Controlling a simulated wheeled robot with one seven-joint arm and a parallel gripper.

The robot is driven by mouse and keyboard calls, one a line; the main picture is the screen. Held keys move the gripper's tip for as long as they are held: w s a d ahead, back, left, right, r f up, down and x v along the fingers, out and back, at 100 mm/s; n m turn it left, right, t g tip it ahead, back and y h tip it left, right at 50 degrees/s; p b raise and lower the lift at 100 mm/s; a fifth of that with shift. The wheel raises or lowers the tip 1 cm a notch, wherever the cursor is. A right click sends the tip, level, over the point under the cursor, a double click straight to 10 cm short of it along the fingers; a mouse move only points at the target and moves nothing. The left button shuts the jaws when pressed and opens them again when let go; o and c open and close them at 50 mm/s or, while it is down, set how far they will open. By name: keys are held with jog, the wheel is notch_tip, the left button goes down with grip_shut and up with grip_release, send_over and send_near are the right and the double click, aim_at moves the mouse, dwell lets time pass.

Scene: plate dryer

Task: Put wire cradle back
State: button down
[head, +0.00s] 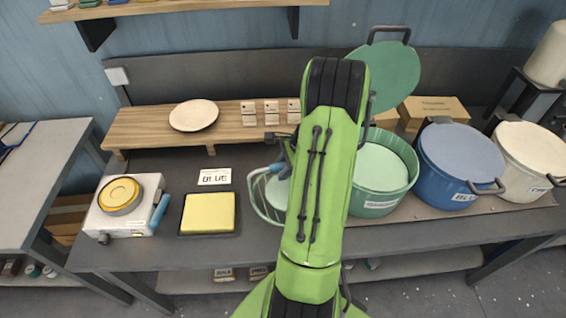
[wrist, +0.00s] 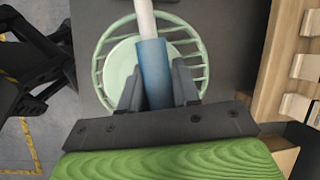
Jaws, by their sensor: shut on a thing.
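The wire cradle (head: 256,196) is a round pale green wire basket with a blue handle (wrist: 152,68). A pale green disc (wrist: 122,62) shows inside or beneath its wires; I cannot tell which. My gripper (wrist: 157,88) is shut on the blue handle, with a finger on each side. In the head view the cradle is above the dark bench, left of the green pot (head: 375,203), and my arm hides part of it. Whether the cradle touches the bench is unclear. The green pot is open, with a pale green inside, and its green lid (head: 392,80) is raised behind it.
A blue pot (head: 445,180) and a cream pot (head: 520,180) stand right of the green pot. A yellow pad (head: 208,212), a "BLUE" card (head: 214,177) and a white device (head: 112,222) are at left. A wooden shelf (head: 150,127) with a cream plate (head: 194,115) runs behind.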

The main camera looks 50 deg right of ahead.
jog(key=b, duration=0.4)
send_over(279, 189)
jog(key=shift+s+d+f, duration=0.15)
jog(key=shift+f, duration=0.6)
jog(key=shift+s+d+f, duration=0.1)
jog(key=shift+s+f, duration=0.05)
jog(key=shift+f, duration=0.65)
jog(key=shift+s+d+f, duration=0.15)
jog(key=shift+f, duration=0.6)
jog(key=shift+f+b, duration=0.55)
jog(key=shift+f, duration=0.45)
jog(key=c, duration=1.9)
grip_release()
jog(key=shift+f, duration=0.2)
jog(key=o, duration=1.2)
jog(key=shift+c, duration=0.2)
jog(key=shift+s, duration=0.1)
jog(key=p+v, duration=0.3)
jog(key=v, duration=1.2)
jog(key=shift+r, duration=0.4)
